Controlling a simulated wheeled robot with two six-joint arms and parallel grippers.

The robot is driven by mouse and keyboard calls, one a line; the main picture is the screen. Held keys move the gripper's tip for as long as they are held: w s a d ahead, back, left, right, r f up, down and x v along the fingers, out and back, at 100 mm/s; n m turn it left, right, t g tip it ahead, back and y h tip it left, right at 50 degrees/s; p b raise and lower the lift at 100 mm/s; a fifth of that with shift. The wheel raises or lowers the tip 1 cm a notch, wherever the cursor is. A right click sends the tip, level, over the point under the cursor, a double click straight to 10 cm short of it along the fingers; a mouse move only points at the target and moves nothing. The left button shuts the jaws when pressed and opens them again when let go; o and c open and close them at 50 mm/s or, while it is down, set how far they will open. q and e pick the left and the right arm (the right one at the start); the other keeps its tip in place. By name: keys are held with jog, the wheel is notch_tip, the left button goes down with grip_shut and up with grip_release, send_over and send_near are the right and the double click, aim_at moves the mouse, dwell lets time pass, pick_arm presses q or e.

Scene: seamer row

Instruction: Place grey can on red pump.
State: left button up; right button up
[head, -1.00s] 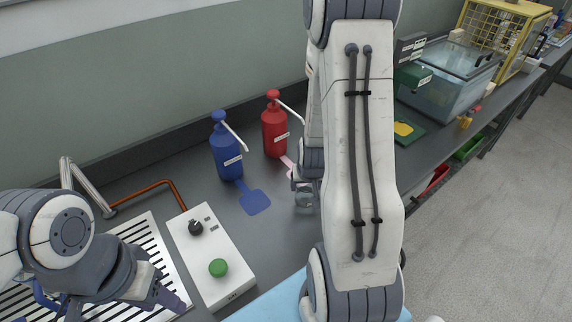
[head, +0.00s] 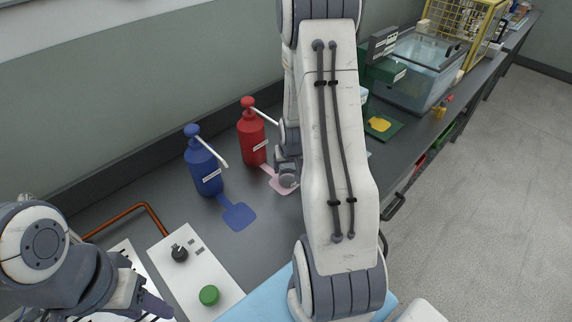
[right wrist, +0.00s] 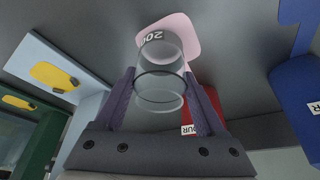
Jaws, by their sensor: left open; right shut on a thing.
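The grey can (right wrist: 160,80) is a clear-grey cylinder marked "200", between the two fingers of my right gripper (right wrist: 163,92), which is shut on it. In the head view the can (head: 287,178) is at the pink pad (head: 277,184), partly covering it; whether it touches is unclear. The pad is at the foot of the red pump (head: 252,138), a red bottle with a white spout that also shows in the right wrist view (right wrist: 203,100). My left gripper (head: 150,307) is open and empty at the lower left.
A blue pump (head: 204,166) with a blue pad (head: 238,216) stands left of the red one. A control box (head: 193,270) with a green button is in front. A green stand with a yellow pad (head: 379,124) and a clear tank (head: 420,75) are at right.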

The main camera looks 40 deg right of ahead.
jog(key=shift+w+a, duration=0.4)
jog(key=shift+a, duration=0.1)
jog(key=shift+f, duration=0.15)
jog(key=o, duration=1.3)
jog(key=shift+r, duration=0.35)
jog(key=p+v, duration=0.1)
jog(key=v, duration=0.5)
jog(key=shift+s+r, duration=0.2)
jog(key=shift+r, duration=0.15)
jog(key=p+v, duration=0.4)
jog(key=v, duration=0.1)
jog(key=shift+s, duration=0.1)
